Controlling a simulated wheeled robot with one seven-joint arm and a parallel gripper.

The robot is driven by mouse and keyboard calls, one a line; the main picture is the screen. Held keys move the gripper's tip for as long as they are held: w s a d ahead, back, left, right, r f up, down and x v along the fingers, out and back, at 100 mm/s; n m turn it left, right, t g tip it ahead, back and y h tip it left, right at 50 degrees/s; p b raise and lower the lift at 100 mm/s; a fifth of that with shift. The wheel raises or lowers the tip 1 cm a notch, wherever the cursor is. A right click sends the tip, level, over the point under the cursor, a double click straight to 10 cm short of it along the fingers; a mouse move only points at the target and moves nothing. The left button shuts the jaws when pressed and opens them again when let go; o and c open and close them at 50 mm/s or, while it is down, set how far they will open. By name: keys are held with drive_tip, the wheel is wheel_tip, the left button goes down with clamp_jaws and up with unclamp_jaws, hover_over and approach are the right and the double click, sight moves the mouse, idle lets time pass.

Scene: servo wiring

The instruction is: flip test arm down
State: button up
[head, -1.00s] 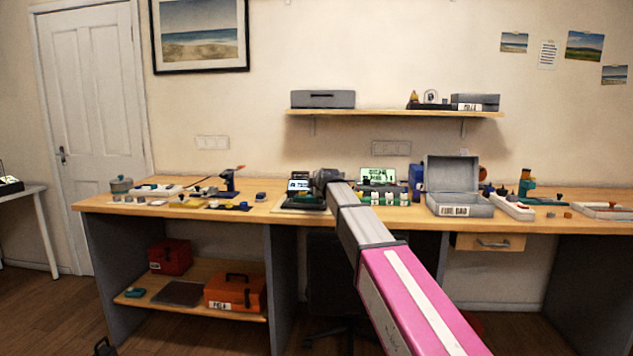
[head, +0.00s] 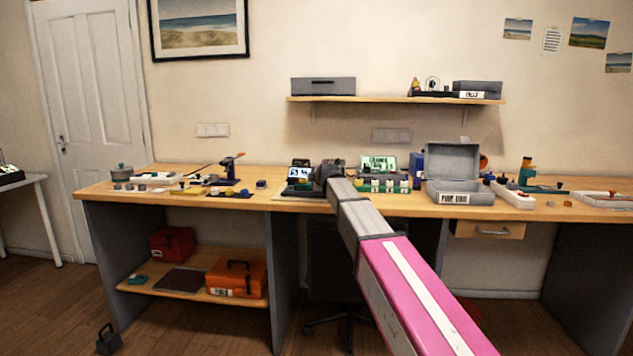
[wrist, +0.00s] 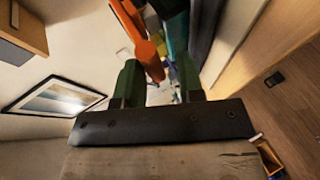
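My gripper (wrist: 158,62) shows in the wrist view with its two green fingers apart. An orange part (wrist: 142,42) shows at and beyond the fingertips, with a teal part (wrist: 174,32) behind it. I cannot tell whether either touches a finger, or which is the test arm. In the head view my arm reaches to the workbench (head: 130,192), and its dark end (head: 328,170) hides what lies behind it. A dark stand with an orange-tipped lever (head: 229,170), raised at a slant, stands on the bench left of my arm.
A small lit screen (head: 300,174) stands just left of my arm's end. A lit green display (head: 378,163) and an open grey box (head: 452,187) stand to its right. A teal device (head: 526,172) is farther right. A wall shelf (head: 395,99) hangs above.

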drive_tip(key=shift+o, duration=0.8)
drive_tip(key=shift+f, duration=0.25)
drive_tip(key=shift+r, duration=0.1)
drive_tip(key=v, duration=1)
drive_tip(key=shift+s+r, duration=0.25)
drive_tip(key=shift+s, duration=0.05)
drive_tip(key=shift+d+f, duration=0.1)
drive_tip(key=shift+d, duration=0.05)
